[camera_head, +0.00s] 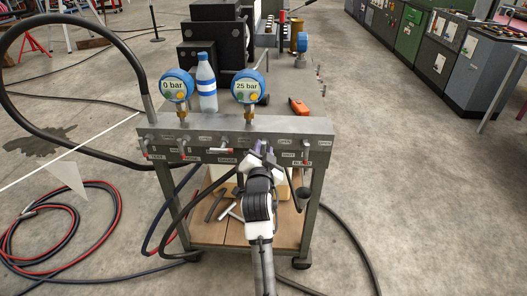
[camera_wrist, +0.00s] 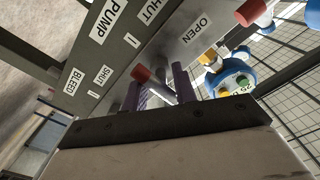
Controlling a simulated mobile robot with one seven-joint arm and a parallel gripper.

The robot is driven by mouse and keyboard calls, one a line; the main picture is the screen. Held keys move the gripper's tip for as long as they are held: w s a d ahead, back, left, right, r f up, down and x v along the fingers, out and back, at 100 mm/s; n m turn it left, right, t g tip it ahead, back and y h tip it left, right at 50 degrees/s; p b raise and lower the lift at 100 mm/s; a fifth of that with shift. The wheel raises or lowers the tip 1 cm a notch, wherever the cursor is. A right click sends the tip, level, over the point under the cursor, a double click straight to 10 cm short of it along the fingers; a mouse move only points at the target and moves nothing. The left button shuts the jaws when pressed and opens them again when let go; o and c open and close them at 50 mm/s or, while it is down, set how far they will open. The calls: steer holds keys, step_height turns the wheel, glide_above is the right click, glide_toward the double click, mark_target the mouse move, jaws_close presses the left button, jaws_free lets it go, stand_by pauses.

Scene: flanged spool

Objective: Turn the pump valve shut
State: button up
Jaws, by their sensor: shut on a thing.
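The pump valve's lever is a short grey bar with a red tip (camera_wrist: 141,74) in the wrist view, near the panel labels PUMP, SHUT and OPEN. My gripper (camera_wrist: 162,84) has its two purple fingers on either side of this lever and is shut on it. In the head view my gripper (camera_head: 262,150) is at the front face of the grey manifold block (camera_head: 215,134), right of the middle. My wrist hides most of the pump valve there, so its exact angle is hard to tell.
Other red-tipped valve levers (camera_head: 222,151) sit along the block on both sides. Above it stand a 0 bar gauge (camera_head: 177,86), a 25 bar gauge (camera_head: 247,87) and a bottle (camera_head: 206,82). A black hose (camera_head: 85,18) arches at the left; hoses lie on the floor.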

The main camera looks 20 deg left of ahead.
steer(key=o, duration=0.9)
steer(key=b+v, duration=0.2)
steer(key=v, duration=1.2)
steer(key=shift+w, duration=0.1)
